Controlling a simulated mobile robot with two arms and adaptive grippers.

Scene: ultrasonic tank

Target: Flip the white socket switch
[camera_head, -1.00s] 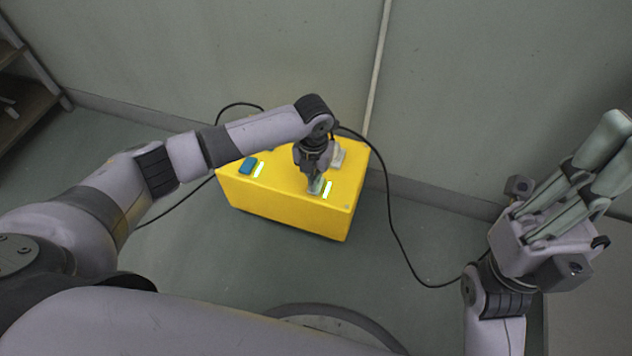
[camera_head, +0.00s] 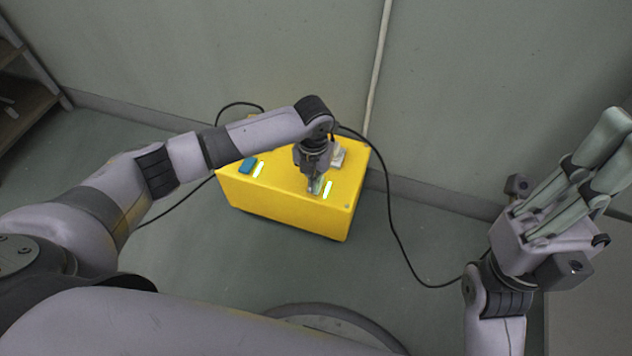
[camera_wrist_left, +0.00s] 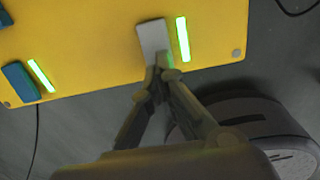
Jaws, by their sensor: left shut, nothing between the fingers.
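The yellow box (camera_head: 290,207) stands on the floor against the wall. The white switch (camera_wrist_left: 152,36) is on its top, beside a lit green strip (camera_wrist_left: 183,39) in the left wrist view. My left gripper (camera_head: 315,190) is shut and empty, pointing down at the box top. In the left wrist view its fingertips (camera_wrist_left: 157,72) are at the near edge of the white switch; I cannot tell whether they touch it. In the head view the gripper mostly hides this switch. My right gripper (camera_head: 610,150) is open and empty, away from the box at the right.
A blue switch (camera_head: 248,165) with its own lit green strip (camera_head: 259,170) is on the left of the box top. A pale block (camera_head: 338,156) shows behind my left gripper. A black cable (camera_head: 392,222) runs along the floor at right. A shelf (camera_head: 25,105) stands far left.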

